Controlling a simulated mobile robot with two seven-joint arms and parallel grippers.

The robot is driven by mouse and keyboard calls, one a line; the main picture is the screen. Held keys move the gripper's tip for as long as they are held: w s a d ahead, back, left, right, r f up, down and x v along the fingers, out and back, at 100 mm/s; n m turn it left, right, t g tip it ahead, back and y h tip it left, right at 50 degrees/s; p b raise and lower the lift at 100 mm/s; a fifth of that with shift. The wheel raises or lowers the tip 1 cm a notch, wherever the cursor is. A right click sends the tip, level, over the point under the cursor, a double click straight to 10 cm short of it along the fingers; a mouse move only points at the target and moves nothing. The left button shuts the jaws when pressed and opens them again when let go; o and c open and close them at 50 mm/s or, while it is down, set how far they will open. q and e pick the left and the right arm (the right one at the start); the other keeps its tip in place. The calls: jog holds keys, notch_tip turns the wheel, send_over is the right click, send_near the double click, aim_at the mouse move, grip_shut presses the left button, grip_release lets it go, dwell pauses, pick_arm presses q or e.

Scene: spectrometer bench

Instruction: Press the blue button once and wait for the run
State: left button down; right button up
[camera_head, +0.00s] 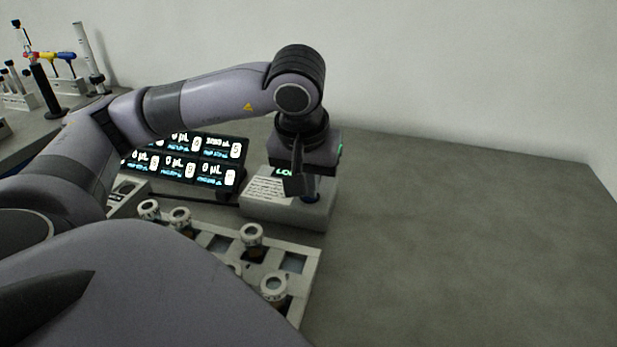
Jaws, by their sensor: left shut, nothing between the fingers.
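A grey instrument box (282,212) stands on the bench in the middle of the head view. It has a white printed label (268,188) and a small lit green display (283,171), partly covered by my gripper. My left gripper (297,188) points down over the box with its fingers shut and empty. A little dark blue shows just right of the fingers, probably the blue button (313,184); most of it is hidden. I cannot tell whether the fingertips touch it. My right gripper is not in view.
Behind my left arm, a dark panel (213,145) shows several lit volume readouts. A pale rack (302,283) with several capped vials (252,234) stands in front of the box. Pipettes and stands (40,88) are at the far left. The bench (470,230) is clear on the right.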

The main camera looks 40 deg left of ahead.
pick_arm(q)
jog(key=p+v, duration=0.3)
jog(key=v, duration=1)
jog(key=shift+w+a+r, duration=0.25)
jog(key=shift+w+a, duration=0.05)
